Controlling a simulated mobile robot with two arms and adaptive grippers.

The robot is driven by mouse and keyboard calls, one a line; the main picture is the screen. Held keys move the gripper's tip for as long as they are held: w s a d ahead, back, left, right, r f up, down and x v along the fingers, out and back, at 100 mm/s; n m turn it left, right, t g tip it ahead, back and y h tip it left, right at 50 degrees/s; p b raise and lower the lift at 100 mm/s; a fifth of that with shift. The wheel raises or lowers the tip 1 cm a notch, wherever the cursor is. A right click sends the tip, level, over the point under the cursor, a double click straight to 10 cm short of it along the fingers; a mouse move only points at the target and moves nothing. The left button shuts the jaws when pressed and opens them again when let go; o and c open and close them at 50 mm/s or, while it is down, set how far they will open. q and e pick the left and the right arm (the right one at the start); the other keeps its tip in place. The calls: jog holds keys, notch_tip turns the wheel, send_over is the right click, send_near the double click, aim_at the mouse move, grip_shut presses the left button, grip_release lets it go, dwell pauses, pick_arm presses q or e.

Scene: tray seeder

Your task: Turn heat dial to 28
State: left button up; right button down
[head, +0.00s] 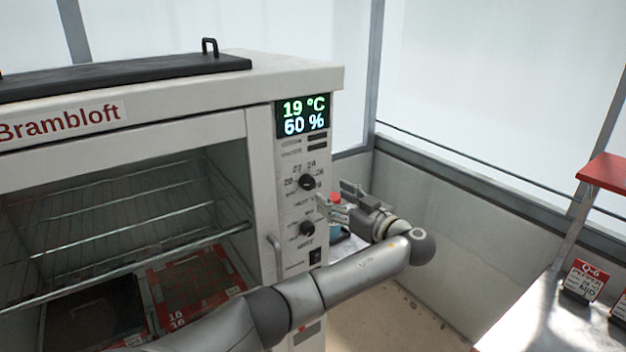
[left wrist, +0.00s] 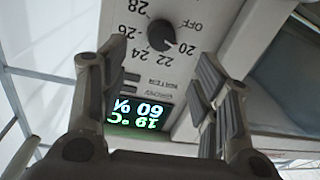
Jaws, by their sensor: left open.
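The heat dial (head: 307,182) is a black knob on the cabinet's white control panel, below the display (head: 303,116), which reads 19 °C and 60 %. In the left wrist view the dial (left wrist: 161,35) shows upside down, with marks from OFF and 20 round to 28. Its pointer seems to be on the 20 side. My left gripper (head: 336,199) is open just right of the panel, its fingers toward the dials. In the wrist view the dial lies beyond the gap between the fingers (left wrist: 160,70), apart from them. My right gripper is out of view.
A second black knob (head: 306,229) sits below the dial, with a switch (head: 315,256) under it. The cabinet door handle (head: 274,256) is left of the panel. A bench with tags (head: 585,281) stands right.

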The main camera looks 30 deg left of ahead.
aim_at(311, 183)
pick_arm(q)
jog(key=p+x, duration=0.3)
jog(key=x, duration=0.4)
jog(key=shift+a, duration=0.4)
jog(key=shift+w+a, duration=0.2)
jog(key=shift+a, duration=0.3)
jog(key=shift+a+f, duration=0.1)
jog(key=shift+f, duration=0.05)
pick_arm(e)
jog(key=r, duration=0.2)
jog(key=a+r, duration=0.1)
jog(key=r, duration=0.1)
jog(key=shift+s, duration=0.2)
